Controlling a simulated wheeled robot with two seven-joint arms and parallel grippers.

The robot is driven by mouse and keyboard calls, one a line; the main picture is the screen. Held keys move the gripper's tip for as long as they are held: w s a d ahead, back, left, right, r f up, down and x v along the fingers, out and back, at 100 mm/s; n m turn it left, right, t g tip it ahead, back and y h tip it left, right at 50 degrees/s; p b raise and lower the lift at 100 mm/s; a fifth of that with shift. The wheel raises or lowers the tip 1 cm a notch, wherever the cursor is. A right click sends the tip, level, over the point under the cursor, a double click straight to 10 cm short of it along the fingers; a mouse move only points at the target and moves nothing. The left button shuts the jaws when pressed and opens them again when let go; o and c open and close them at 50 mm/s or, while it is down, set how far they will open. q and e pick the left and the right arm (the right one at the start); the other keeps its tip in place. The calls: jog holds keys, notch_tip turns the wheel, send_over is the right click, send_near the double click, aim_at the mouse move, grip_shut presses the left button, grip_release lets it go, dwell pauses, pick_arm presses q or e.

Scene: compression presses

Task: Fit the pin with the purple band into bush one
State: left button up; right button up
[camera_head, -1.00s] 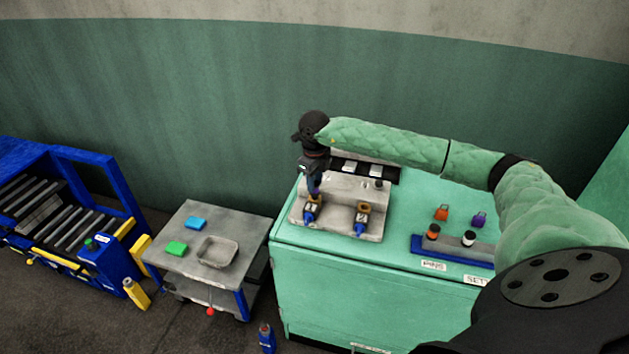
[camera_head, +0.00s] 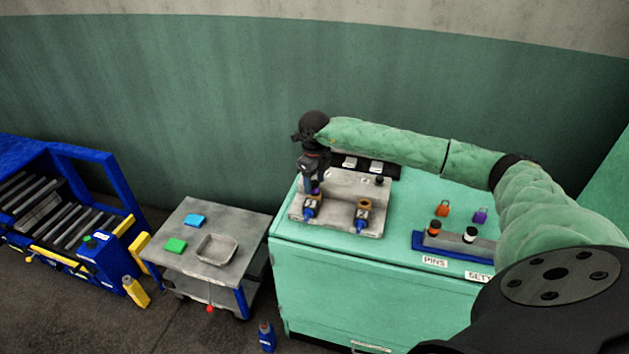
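My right gripper (camera_head: 314,184) points down over the left of two bushes on the grey fixture plate (camera_head: 345,186). Its two fingers stand apart, on either side of the purple-banded pin (camera_head: 316,190). The pin is upright at the left bush (camera_head: 311,203); the gripper partly hides it, so I cannot tell how deep it sits. The right bush (camera_head: 364,204) has a brass-coloured ring and stands clear. The bush numbers are too small to read. My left gripper is not in view.
A blue-based pin rack (camera_head: 455,245) holds orange-banded and white-banded pins at the right. Behind it stand an orange piece (camera_head: 443,208) and a purple piece (camera_head: 480,215). A grey cart (camera_head: 187,239) with a tray (camera_head: 217,248) stands to the left.

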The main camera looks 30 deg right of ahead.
aim_at(314, 183)
jog(key=shift+r+b, duration=0.4)
jog(key=shift+r, duration=0.05)
notch_tip(314, 183, up, 6)
jog(key=shift+b, duration=1.05)
jog(key=shift+r, duration=0.45)
